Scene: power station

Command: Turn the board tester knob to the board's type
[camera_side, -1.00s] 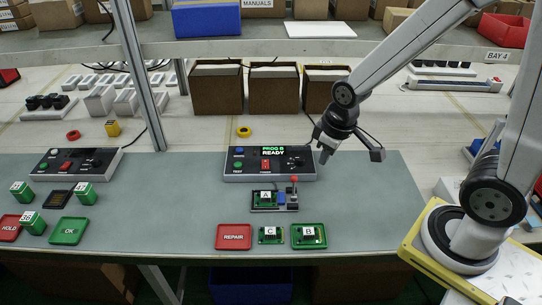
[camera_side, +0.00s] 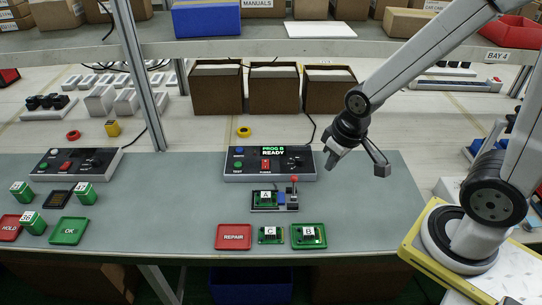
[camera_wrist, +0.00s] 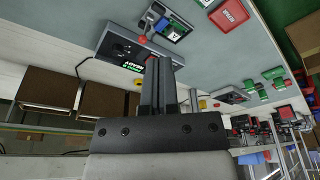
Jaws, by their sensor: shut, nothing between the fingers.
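The board tester (camera_side: 235,176) is a grey box with a dark panel at the back of the mat; its display (camera_side: 273,150) reads "PROG B READY". Its dark knob (camera_side: 294,162) is on the panel's right part; its pointer is too small to read. A green board marked A (camera_side: 266,199) sits in the fixture in front of the tester. My gripper (camera_side: 330,165) is shut and empty, just right of the tester and apart from the knob. In the wrist view its fingers (camera_wrist: 160,62) partly cover the tester (camera_wrist: 108,42).
A red-tipped lever (camera_side: 294,182) stands at the fixture's right. Another control box (camera_side: 48,172) stands at left. The mat (camera_side: 370,215) on the right is clear.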

